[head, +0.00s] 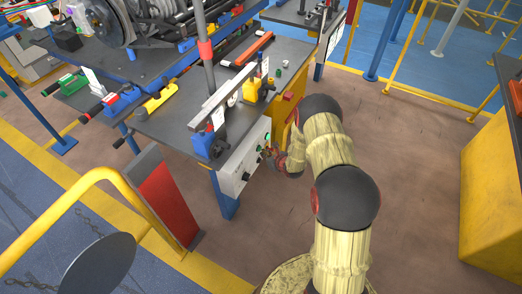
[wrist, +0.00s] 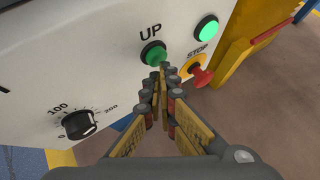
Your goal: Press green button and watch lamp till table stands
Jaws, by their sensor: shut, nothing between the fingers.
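The green UP button (wrist: 153,52) sits in a dark collar on a white control panel (head: 237,178). A bright green lamp (wrist: 206,27) is to its upper right and looks lit; in the head view it is a small green spot (head: 267,137). My gripper (wrist: 166,72) is shut and empty, its fingertips at the lower right edge of the UP button. I cannot tell whether they touch it. In the head view the fingers are hard to make out beside the panel. The panel is fixed to the side of the grey-topped table (head: 175,122).
A red STOP button (wrist: 201,76) on a yellow ring is close right of my fingertips. A black dial (wrist: 80,123) is at lower left. A yellow rail (head: 60,225) and a red-and-grey panel (head: 165,200) stand left. Brown floor right of my arm is clear.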

